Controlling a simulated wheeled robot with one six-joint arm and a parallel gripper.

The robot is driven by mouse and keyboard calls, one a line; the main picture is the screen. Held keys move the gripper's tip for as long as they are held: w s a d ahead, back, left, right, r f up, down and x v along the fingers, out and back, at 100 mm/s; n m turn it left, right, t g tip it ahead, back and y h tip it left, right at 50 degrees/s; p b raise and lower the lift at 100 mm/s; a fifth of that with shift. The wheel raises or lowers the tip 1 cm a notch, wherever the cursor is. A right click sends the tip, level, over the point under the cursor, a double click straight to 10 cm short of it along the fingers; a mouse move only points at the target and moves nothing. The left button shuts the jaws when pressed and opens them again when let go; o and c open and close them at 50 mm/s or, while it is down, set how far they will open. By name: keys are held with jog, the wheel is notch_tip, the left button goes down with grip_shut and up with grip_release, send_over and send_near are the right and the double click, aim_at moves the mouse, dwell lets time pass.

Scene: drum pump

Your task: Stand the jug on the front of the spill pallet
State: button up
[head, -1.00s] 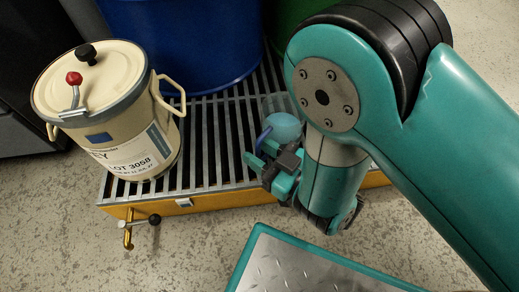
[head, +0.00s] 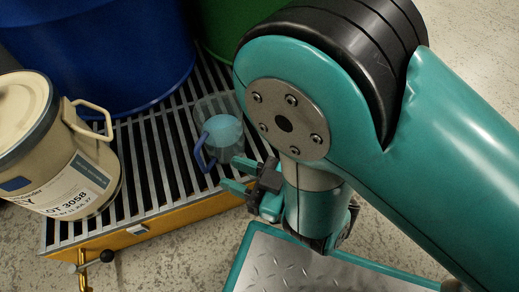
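The clear jug (head: 226,137) with light blue liquid and a blue handle (head: 205,152) stands upright on the slatted grate of the spill pallet (head: 150,208), near its front right part. The handle points toward the front left. My gripper (head: 228,172) is open just to the front right of the jug. Its two teal fingers are apart, with nothing seen between them. A gap shows between the fingertips and the handle. My arm covers the area right of the jug.
A cream pail (head: 60,160) stands on the pallet's left. Blue (head: 110,50) and green (head: 235,25) drums stand behind. A brass tap (head: 88,265) sticks out of the pallet's front. A teal-edged metal plate (head: 300,268) lies at the bottom.

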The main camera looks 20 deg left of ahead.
jog(key=w+d+r+m+t+h, duration=0.2)
jog(key=w+m+t, duration=0.15)
jog(key=w, duration=0.35)
jog(key=w+d+r+m+t+h, duration=0.1)
jog(key=w+r+m+t+h, duration=0.25)
jog(key=w, duration=0.25)
jog(key=w+d+r+m+t+h, duration=0.1)
jog(key=w+d+r+m+h, duration=0.15)
jog(key=d, duration=0.25)
jog(key=w+d+r+m+h, duration=0.1)
jog(key=w+d+m+h, duration=0.2)
jog(key=w+d, duration=0.15)
jog(key=s+d+r+n+g+h, duration=0.1)
jog(key=s+d+r+g, duration=0.3)
jog(key=s+d, duration=0.3)
jog(key=s+d+r+n+g+h, duration=0.1)
jog(key=s+d+r+g, duration=0.4)
jog(key=s, duration=0.5)
jog(key=d+r, duration=0.2)
jog(key=shift+d+h, duration=0.3)
jog(key=shift+h, duration=0.1)
notch_tip(320, 180, up, 67)
jog(key=p, duration=6.7)
